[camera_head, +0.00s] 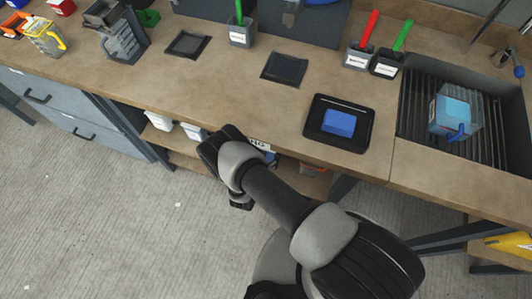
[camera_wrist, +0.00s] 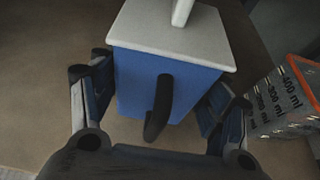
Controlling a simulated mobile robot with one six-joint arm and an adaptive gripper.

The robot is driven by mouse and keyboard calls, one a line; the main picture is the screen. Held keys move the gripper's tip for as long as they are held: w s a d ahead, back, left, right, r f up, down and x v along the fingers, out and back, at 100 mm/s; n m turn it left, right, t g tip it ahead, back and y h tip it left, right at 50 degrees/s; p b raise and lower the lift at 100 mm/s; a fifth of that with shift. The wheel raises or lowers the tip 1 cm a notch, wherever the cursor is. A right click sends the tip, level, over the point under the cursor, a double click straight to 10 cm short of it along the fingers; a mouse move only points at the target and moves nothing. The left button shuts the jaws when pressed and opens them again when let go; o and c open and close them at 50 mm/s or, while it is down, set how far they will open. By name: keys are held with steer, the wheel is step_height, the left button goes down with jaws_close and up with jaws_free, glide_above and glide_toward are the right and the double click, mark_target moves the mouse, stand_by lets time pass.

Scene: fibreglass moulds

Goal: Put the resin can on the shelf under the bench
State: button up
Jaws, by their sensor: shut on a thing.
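The resin can, as I take it, is a boxy blue container (camera_wrist: 130,85) with a pale grey lid and a black handle, in the middle of the wrist view. My gripper (camera_wrist: 163,88) has one finger on each side of it and is shut on it. A brown surface lies below the can; I cannot tell whether the can touches it. In the head view my arm reaches to the front edge of the bench (camera_head: 215,95) and hides most of the gripper and can. The wooden shelf under the bench (camera_head: 185,160) shows left of my wrist.
A clear measuring cup with an orange rim (camera_wrist: 288,100) stands close right of the can. White containers (camera_head: 160,121) stand on the shelf at left. Above, the bench carries a black tray (camera_head: 360,140) with a blue block. A grated sink (camera_head: 485,148) is at right.

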steer(key=o, duration=1.8)
steer(key=shift+f, duration=0.1)
steer(key=shift+r, duration=0.25)
steer(key=p+v, duration=0.3)
steer(key=v, duration=0.9)
steer(key=shift+f+p, duration=0.1)
steer(key=shift+p, duration=0.2)
